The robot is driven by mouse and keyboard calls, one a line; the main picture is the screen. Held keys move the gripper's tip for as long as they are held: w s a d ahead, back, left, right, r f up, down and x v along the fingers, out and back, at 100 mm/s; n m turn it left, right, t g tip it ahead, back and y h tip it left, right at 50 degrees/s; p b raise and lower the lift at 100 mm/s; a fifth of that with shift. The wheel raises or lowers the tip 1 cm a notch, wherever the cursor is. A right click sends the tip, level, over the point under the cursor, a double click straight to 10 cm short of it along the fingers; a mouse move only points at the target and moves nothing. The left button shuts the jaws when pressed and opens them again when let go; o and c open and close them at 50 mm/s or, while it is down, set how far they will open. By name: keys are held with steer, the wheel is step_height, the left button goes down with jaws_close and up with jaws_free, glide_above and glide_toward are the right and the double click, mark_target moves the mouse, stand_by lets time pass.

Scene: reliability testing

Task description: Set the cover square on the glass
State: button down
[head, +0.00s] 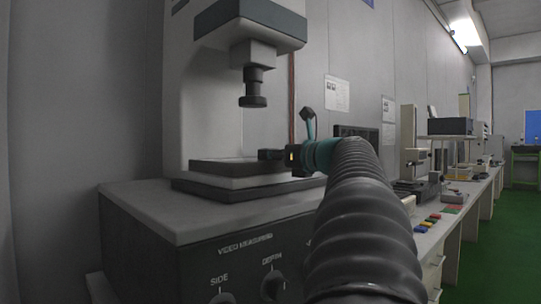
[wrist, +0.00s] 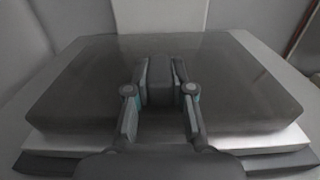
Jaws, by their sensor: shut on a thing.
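The cover is a flat dark slab (head: 218,166) over the stage of the measuring machine, and it fills much of the wrist view (wrist: 80,85). My gripper (wrist: 160,72) is shut on a small dark upright grip block (wrist: 160,90) near the cover's middle. In the head view my gripper (head: 272,155) reaches in from the right, low over the cover. The glass is hidden under the cover. A pale plate (wrist: 265,141) shows below the cover's front edge. I cannot tell whether a thin gap remains between them.
The machine's lens barrel (head: 253,90) hangs above the stage. A dark lower base plate (head: 240,191) sits under the pale plate, on a cabinet with knobs (head: 273,285). A long bench (head: 470,200) with instruments runs along the right wall. Green floor (head: 500,230) is clear.

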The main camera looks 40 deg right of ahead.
steer(key=c, duration=1)
jaws_free()
steer(key=shift+s+r, duration=0.1)
steer(key=shift+r, duration=0.1)
steer(key=s, duration=0.8)
steer(key=s+d, duration=0.1)
steer(key=s, duration=0.3)
steer(key=shift+w+f, duration=0.1)
